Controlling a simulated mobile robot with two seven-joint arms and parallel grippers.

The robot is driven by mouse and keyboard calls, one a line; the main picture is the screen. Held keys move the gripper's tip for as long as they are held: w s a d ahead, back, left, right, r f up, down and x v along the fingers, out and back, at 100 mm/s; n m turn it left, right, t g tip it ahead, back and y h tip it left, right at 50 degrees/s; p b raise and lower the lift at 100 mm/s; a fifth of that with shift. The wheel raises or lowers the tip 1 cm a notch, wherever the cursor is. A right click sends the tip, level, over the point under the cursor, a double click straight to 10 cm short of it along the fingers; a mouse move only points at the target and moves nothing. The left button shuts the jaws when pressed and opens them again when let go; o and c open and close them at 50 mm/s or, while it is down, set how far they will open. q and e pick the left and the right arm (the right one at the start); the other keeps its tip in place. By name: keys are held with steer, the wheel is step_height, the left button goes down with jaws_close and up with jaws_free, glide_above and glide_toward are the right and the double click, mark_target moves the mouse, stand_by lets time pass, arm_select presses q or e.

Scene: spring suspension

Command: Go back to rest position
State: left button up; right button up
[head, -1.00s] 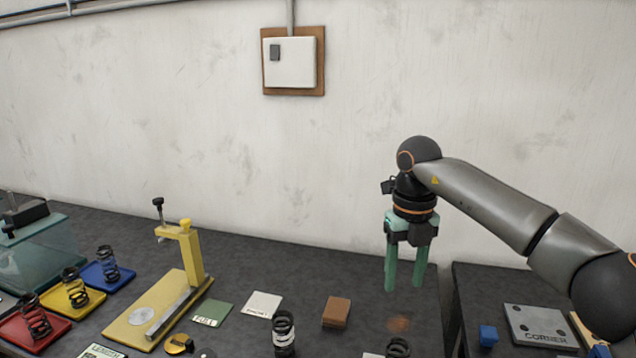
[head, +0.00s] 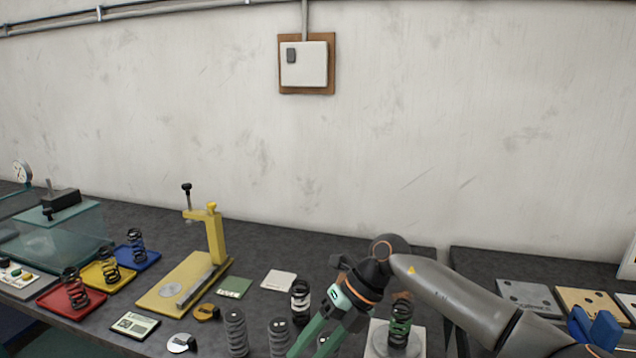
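My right gripper (head: 314,342) reaches down and to the left at the bottom middle of the head view. Its two green fingers look parted, with no object seen between them, but their tips run to the bottom edge of the picture. Dark coil springs (head: 235,332) stand close to its left, and another spring (head: 300,298) stands just behind it. A spring with green on it (head: 400,326) stands on a pale plate (head: 413,344), just below my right forearm. My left gripper is not in view.
A yellow clamp stand (head: 217,236) stands left of centre. Red (head: 50,302), yellow (head: 121,281) and blue (head: 150,259) trays with springs are at the left. A side table at the right holds a grey plate (head: 528,296) and blue blocks (head: 604,330). The back strip of the table is clear.

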steer(key=s+a+m+t+y, duration=0.2)
steer(key=s+a+m+y, duration=0.4)
steer(key=a+y, duration=0.5)
steer(key=d+f+m+t+h+b, duration=0.2)
steer(key=d+f+m+t+h, duration=0.8)
steer(key=d+f+m+t, duration=1.1)
steer(key=s+d+f+m+g+h, duration=0.3)
steer(key=s+d+f+m+g, duration=0.1)
steer(key=s, duration=0.4)
steer(key=s+d+f+m+g+h, duration=0.3)
steer(key=s+f+m+g, duration=0.3)
steer(key=s, duration=0.3)
steer(key=shift+d+f+m+g+b, duration=0.35)
steer(key=shift+d+m+g+b, duration=0.1)
steer(key=shift+m+g, duration=0.15)
